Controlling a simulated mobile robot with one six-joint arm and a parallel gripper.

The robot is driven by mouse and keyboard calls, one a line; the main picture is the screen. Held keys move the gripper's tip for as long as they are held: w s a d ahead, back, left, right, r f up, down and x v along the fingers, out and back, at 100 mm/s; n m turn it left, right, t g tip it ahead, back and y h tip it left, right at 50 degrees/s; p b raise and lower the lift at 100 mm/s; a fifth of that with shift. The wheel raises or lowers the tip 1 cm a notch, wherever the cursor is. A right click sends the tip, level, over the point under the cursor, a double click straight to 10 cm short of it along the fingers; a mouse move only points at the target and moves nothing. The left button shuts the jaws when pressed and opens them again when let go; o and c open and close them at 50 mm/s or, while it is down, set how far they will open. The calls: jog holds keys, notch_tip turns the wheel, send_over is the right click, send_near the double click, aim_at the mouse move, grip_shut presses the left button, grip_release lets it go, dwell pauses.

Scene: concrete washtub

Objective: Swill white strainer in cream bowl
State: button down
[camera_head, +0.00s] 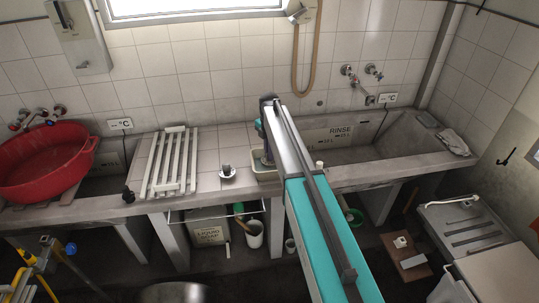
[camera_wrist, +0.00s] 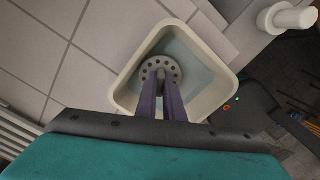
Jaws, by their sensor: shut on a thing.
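The cream bowl (camera_head: 264,175) stands on the counter near its front edge, left of the rinse sink. In the wrist view the cream bowl (camera_wrist: 126,84) is a rounded square with pale water in it. I cannot tell how deep the strainer is in the water. My arm hides the strainer in the head view.
A slatted white rack (camera_head: 171,163) and a small white knobbed item (camera_head: 227,174) are on the counter to the left. A red basin (camera_head: 45,160) is at far left. The rinse sink (camera_head: 380,150) is to the right. A white cylinder (camera_wrist: 287,18) stands near the bowl.

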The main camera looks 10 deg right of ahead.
jog(key=shift+s, duration=0.1)
jog(key=shift+s, duration=2.4)
jog(key=shift+w, duration=0.1)
jog(key=shift+w, duration=1.2)
jog(key=shift+w, duration=1.25)
jog(key=shift+s, duration=0.1)
jog(key=shift+s+p, duration=0.35)
jog(key=shift+s, duration=2.1)
